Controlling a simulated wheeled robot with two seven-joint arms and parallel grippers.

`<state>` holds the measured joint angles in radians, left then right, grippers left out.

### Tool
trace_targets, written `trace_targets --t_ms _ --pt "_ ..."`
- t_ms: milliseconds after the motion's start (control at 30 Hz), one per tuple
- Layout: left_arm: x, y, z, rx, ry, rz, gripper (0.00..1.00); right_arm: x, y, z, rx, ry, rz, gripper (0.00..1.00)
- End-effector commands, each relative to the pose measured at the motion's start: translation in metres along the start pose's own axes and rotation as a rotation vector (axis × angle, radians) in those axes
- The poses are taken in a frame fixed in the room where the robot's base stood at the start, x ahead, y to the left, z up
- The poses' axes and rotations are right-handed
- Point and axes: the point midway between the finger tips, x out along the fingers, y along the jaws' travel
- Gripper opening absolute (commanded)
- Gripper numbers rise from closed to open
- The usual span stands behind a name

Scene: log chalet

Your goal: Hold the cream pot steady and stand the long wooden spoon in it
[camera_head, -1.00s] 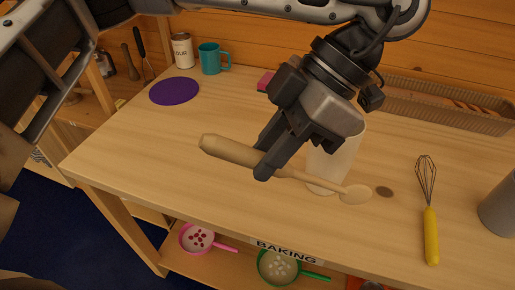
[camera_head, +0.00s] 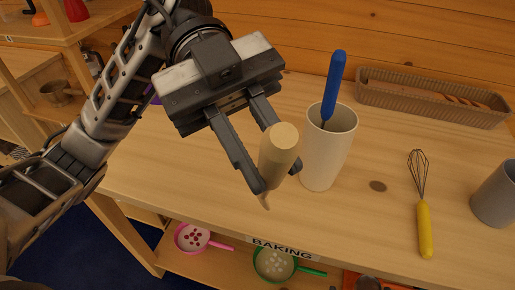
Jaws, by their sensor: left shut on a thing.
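The cream pot (camera_head: 327,157) stands upright on the wooden table, with a blue-handled tool (camera_head: 335,88) standing in it. My left gripper (camera_head: 277,178) is shut on the long wooden spoon (camera_head: 278,156), just left of the pot. The spoon's thick handle end points up toward the camera, and its thin part shows below the fingers. The spoon's bowl is hidden. The spoon is outside the pot; whether it touches the pot wall I cannot tell. My right gripper is not in view.
A whisk with a yellow handle (camera_head: 425,228) lies right of the pot, and a grey cup (camera_head: 495,194) stands at the right edge. A long wicker basket (camera_head: 432,98) is at the back. Below is a shelf with a pink pan (camera_head: 192,238) and green pan (camera_head: 273,263).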

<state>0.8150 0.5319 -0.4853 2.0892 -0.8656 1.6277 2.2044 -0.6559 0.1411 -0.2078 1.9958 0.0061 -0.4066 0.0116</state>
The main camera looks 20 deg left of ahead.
Motion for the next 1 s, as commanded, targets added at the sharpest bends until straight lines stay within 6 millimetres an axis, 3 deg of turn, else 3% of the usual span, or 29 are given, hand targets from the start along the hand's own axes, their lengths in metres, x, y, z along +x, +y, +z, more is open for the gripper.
trace_targets --t_ms 133,367,667,800,1000 --pt "-0.003 -0.013 -0.019 -0.057 0.038 -0.203 0.0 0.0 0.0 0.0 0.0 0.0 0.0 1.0" --pt "-0.026 -0.059 -0.052 -0.107 0.092 -0.43 0.0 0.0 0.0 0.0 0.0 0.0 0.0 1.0" --pt "-0.085 -0.134 -0.095 -0.132 0.175 -0.693 0.0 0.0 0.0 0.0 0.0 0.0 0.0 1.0" --pt "-0.115 -0.163 -0.102 -0.131 0.207 -0.766 0.0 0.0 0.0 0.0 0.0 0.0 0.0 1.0" --pt "-0.132 -0.18 -0.101 -0.124 0.225 -0.8 0.0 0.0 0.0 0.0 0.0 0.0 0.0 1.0"
